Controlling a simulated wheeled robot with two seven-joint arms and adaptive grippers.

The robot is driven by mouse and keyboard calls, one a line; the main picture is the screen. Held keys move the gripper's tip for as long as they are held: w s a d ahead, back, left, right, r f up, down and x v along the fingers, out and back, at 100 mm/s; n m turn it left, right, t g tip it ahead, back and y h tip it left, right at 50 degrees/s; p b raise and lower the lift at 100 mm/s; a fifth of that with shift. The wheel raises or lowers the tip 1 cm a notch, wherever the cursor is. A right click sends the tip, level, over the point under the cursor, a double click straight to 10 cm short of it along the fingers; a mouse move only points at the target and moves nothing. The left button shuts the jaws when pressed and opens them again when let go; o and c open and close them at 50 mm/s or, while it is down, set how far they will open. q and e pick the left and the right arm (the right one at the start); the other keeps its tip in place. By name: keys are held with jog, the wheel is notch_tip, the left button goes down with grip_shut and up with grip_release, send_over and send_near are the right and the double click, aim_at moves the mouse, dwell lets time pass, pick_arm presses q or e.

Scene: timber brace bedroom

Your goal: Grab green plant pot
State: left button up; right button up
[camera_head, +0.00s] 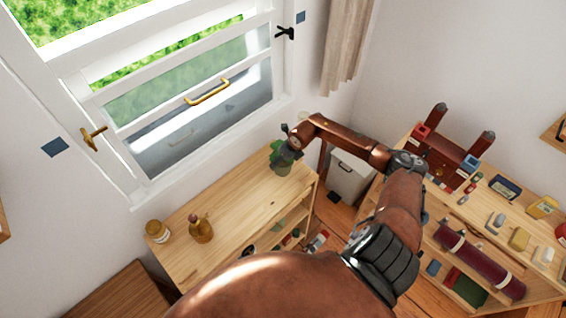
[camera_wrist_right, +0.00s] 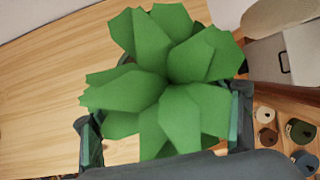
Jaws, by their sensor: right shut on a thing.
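The green plant pot (camera_head: 283,169) stands at the right end of a light wooden shelf top by the window. Its broad green leaves (camera_wrist_right: 165,75) fill the middle of the right wrist view and hide most of the pot. My right gripper (camera_head: 287,153) is at the plant, with its fingers on either side of it. In the right wrist view the fingers of the right gripper (camera_wrist_right: 165,128) show left and right of the leaves, shut on the pot. The contact itself is hidden by the leaves. My left gripper is not in view.
A yellow-brown jar (camera_head: 157,231) and an amber bottle (camera_head: 201,229) stand on the left of the shelf top (camera_head: 240,203). A window (camera_head: 200,95) is behind. A second shelf (camera_head: 505,205) at right holds several small items. A white bin (camera_head: 349,172) stands between.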

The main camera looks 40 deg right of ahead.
jog(key=c, duration=0.5)
jog(key=shift+w+r, duration=0.1)
